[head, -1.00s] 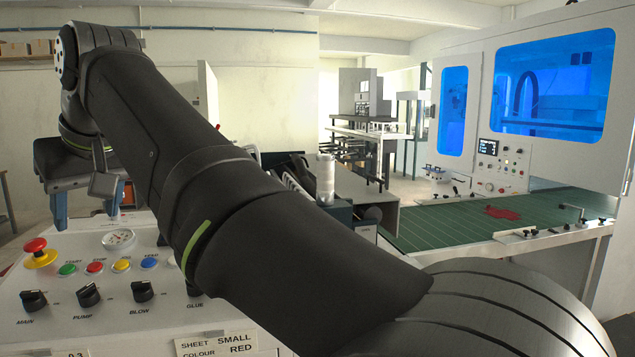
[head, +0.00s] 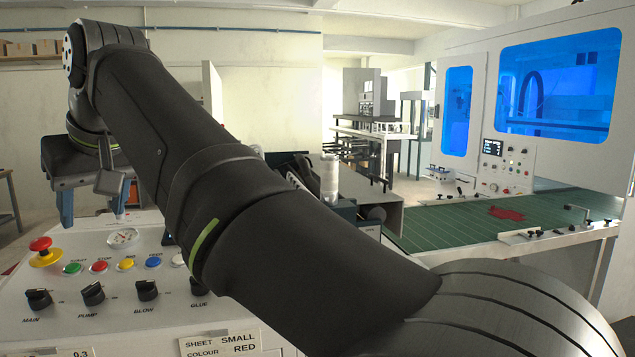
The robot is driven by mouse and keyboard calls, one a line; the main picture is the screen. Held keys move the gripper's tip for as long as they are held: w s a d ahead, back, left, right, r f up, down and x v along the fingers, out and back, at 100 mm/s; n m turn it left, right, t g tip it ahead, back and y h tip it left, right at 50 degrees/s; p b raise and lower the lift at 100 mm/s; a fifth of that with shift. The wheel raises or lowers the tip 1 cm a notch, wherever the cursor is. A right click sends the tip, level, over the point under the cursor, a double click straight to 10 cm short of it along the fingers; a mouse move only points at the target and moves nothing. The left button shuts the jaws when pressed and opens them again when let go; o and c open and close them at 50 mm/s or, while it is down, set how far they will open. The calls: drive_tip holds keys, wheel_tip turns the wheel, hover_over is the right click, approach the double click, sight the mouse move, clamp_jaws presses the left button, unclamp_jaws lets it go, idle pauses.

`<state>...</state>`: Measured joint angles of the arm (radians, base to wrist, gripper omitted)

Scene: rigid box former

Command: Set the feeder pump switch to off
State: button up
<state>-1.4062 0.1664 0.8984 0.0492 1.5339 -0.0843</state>
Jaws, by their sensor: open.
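The feeder pump switch is a black rotary knob (head: 93,293) labelled PUMP on the sloped white control panel (head: 255,318), in the lower left of the head view. It sits between the MAIN knob (head: 38,299) and the BLOW knob (head: 146,290). I cannot tell clearly which position its pointer marks. My gripper (head: 92,208) is above and behind the panel's upper edge, its blue fingers apart and pointing down. It is open, empty and clear of the knob. My arm crosses the middle of the view and covers part of the panel's right side.
A red mushroom button (head: 41,245), a gauge (head: 123,237) and a row of coloured push buttons (head: 126,264) lie above the knobs. The GLUE knob (head: 198,286) is close to my arm.

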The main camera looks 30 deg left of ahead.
drive_tip(key=x, duration=0.9)
drive_tip(key=v, duration=0.9)
drive_tip(key=w+d+m+t+h, duration=0.1)
drive_tip(key=w+d, duration=0.4)
drive_tip(key=w, duration=0.7)
drive_tip(key=w+d+f+m+t, duration=0.1)
drive_tip(key=w+d+m+t, duration=0.3)
drive_tip(key=w, duration=0.9)
drive_tip(key=d+t, duration=0.1)
drive_tip(key=d, duration=0.1)
drive_tip(key=shift+w+d+t+h, duration=0.25)
drive_tip(key=shift+d+t+h, duration=0.05)
drive_tip(key=shift+h, duration=0.1)
drive_tip(key=shift+s, duration=0.1)
